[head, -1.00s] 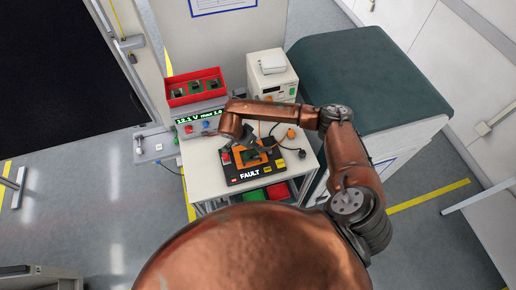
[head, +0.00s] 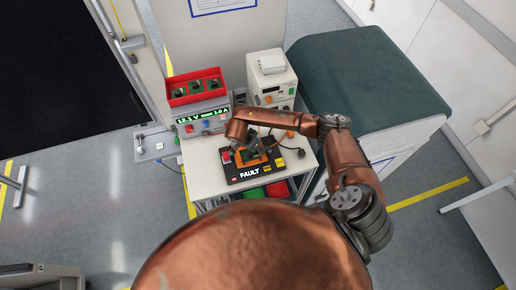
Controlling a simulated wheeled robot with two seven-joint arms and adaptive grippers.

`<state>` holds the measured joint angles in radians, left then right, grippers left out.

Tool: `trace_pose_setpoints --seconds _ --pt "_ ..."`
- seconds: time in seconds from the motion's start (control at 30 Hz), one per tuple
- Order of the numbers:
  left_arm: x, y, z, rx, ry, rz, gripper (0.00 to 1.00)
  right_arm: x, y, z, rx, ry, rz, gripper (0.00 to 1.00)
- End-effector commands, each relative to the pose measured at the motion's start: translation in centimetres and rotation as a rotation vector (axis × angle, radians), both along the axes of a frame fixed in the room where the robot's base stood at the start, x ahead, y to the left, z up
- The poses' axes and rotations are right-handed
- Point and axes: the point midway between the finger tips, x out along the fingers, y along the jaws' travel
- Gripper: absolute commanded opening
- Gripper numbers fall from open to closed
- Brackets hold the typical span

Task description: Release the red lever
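A black test fixture (head: 238,179) marked FAULT sits on the white trolley top. A small red part (head: 226,156) shows at its left side; I cannot tell whether this is the red lever. An orange-brown piece (head: 256,160) lies in the middle of the fixture. My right gripper (head: 254,150) is over the rear of the fixture, close above the orange-brown piece. Its fingers are dark, small and partly covered by my arm, so I cannot tell whether they are open or touching anything. My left gripper is not in view.
A red bin (head: 196,98) with green boards stands behind a power supply reading (head: 203,118). A white instrument (head: 270,75) stands at the back right of the trolley (head: 205,178). Green and red bins (head: 277,190) sit below. A dark green-topped cabinet (head: 350,70) is to the right.

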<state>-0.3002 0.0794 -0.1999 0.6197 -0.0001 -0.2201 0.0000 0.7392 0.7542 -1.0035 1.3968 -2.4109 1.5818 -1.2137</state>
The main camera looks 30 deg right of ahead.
Motion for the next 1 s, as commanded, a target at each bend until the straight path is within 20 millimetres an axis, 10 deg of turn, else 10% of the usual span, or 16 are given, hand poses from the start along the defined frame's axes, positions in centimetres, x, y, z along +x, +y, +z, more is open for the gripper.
trace_pose_setpoints --seconds 0.57,1.0 --pt "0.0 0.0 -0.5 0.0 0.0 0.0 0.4 0.3 -0.1 0.2 0.041 -0.019 0.003 0.0" --pt "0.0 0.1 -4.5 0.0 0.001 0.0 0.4 -0.2 -1.7 1.3 0.344 -0.092 -0.002 0.0"
